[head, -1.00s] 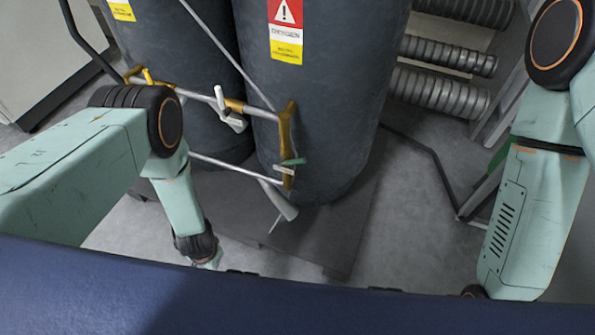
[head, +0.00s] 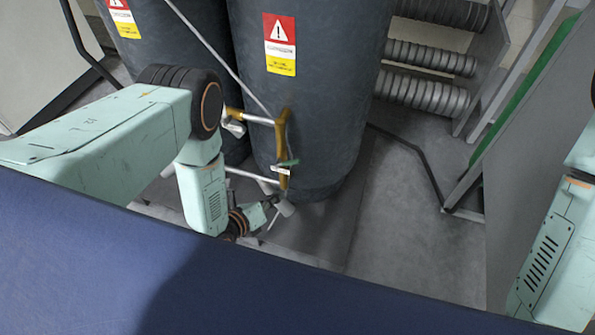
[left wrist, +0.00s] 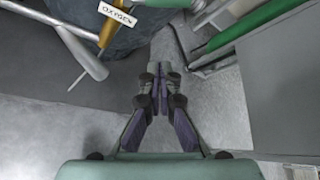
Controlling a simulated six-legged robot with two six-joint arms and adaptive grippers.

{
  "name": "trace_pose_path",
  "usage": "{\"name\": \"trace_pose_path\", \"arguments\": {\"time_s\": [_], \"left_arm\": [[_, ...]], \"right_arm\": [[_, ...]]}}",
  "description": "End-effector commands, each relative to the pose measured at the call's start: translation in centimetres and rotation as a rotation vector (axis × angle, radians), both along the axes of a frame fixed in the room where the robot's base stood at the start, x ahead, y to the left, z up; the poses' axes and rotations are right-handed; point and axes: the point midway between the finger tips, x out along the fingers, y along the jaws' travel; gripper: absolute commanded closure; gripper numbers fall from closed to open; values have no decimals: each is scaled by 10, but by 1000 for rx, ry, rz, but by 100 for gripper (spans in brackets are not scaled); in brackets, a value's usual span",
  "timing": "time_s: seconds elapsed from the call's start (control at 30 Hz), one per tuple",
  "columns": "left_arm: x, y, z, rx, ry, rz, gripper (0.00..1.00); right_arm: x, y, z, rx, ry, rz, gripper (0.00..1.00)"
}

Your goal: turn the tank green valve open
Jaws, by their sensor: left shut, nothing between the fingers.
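The green valve handle (head: 288,163) sits low on the brass pipe (head: 282,135) at the front of the dark tank (head: 320,90). A small white tag (head: 281,170) hangs just below the handle. In the left wrist view the tag (left wrist: 118,14) reads OXYGEN, and a green piece, perhaps the handle, is cut off at the top edge. My left gripper (head: 273,206) is below the handle, near the pale pipe end, and apart from the handle. In the left wrist view its fingers (left wrist: 158,85) are together and empty. My right gripper is out of view.
A second dark tank (head: 165,45) stands to the left. Racks of grey ribbed cylinders (head: 425,95) are behind at the right. A grey panel with a green edge (head: 525,90) stands at the right. Grey floor (head: 410,240) lies open between tank and panel.

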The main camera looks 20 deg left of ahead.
Motion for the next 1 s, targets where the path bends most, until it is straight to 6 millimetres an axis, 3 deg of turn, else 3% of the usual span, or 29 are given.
{"name": "trace_pose_path", "arguments": {"time_s": [0.1,0.27,0.77,1.0], "left_arm": [[2,-3,6,24,-38,-30,100],[16,-6,-2,27,-44,-30,100],[89,-34,-37,25,-43,-26,100],[91,-15,-9,26,-39,-27,100]], "right_arm": [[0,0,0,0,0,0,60],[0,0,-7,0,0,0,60],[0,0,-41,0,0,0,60],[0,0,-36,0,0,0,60]]}}
